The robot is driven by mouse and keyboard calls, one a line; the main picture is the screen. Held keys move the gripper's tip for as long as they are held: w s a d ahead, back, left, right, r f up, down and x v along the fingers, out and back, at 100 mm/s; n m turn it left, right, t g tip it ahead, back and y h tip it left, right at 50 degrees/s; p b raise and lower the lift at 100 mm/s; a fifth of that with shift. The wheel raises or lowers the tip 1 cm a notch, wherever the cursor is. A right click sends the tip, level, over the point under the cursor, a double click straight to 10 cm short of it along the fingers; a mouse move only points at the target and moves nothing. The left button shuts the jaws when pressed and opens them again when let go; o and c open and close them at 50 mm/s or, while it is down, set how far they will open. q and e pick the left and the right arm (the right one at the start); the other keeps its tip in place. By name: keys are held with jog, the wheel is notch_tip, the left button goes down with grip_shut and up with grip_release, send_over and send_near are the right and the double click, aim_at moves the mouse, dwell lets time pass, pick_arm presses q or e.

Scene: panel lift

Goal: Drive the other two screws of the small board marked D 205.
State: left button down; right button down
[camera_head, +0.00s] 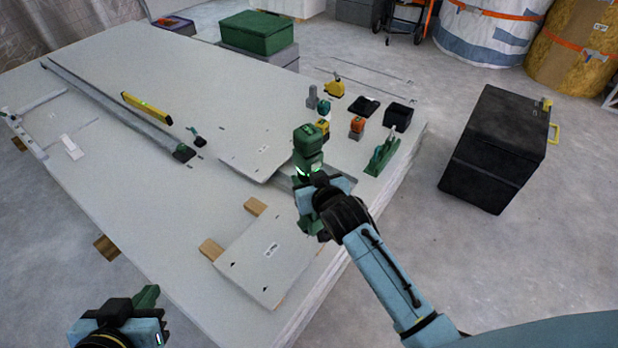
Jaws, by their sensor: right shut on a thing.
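A small pale board (250,262) lies near the table's front edge, with wooden strips (211,250) showing at its left side. It carries a small label and a few dark marks; the label is too small to read. A second pale board (240,158) with a label lies further back. I cannot tell which is D 205. My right gripper (312,197) is shut on a green power tool (307,142), held upright beyond the near board's right corner. My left gripper (140,312) is at the lower left, off the table's front edge; its finger opening is not clear.
On the large table (110,95) lie a yellow level (146,107) and a long grey rail (110,105). Several small tools, a black box (398,116) and a green tool (382,155) stand at the right end. A black case (495,150) stands on the floor.

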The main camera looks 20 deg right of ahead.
jog(key=shift+f+b, duration=0.15)
jog(key=shift+b, duration=0.25)
jog(key=shift+f+b, duration=0.25)
jog(key=shift+b, duration=0.05)
jog(key=shift+f+b, duration=0.65)
jog(key=shift+b, duration=0.2)
jog(key=shift+f+b, duration=0.25)
jog(key=shift+b, duration=0.05)
pick_arm(q)
jog(key=w+d+r+t+h, duration=0.1)
jog(key=r+t+h, duration=0.1)
jog(key=r+t, duration=0.3)
jog(key=w+d+r+t+h, duration=0.1)
jog(key=d+r+t, duration=0.1)
jog(key=r+t, duration=0.3)
notch_tip(320, 180, up, 4)
jog(key=shift+w+d+r+h, duration=0.2)
jog(key=shift+w+d+h, duration=0.1)
jog(key=shift+w+h, duration=0.1)
jog(key=shift+r, duration=0.2)
